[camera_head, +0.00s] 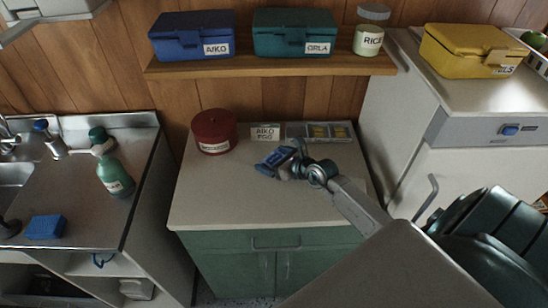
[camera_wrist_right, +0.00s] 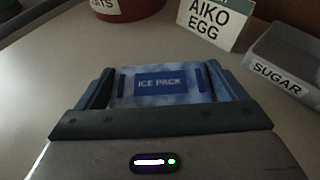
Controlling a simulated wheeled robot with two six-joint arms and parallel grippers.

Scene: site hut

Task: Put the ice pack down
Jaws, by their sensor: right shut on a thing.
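The ice pack (camera_head: 275,157) is a small blue pack over the middle of the pale counter top (camera_head: 220,205). In the right wrist view the ice pack (camera_wrist_right: 160,83) shows its printed label, flat between the fingers. My right gripper (camera_head: 277,160) is shut on it; the fingers (camera_wrist_right: 157,88) also show on both sides of it in the wrist view. Whether the pack touches the counter or hangs just above it, I cannot tell. My left gripper is not in view.
A dark red tub (camera_head: 213,132), an "AIKO EGG" card (camera_head: 265,133) and a grey tray (camera_head: 298,131) line the counter's back. The counter's front left is clear. A shelf (camera_head: 270,67) above holds a blue box (camera_head: 185,38), a teal box (camera_head: 290,30) and a rice jar (camera_head: 368,38).

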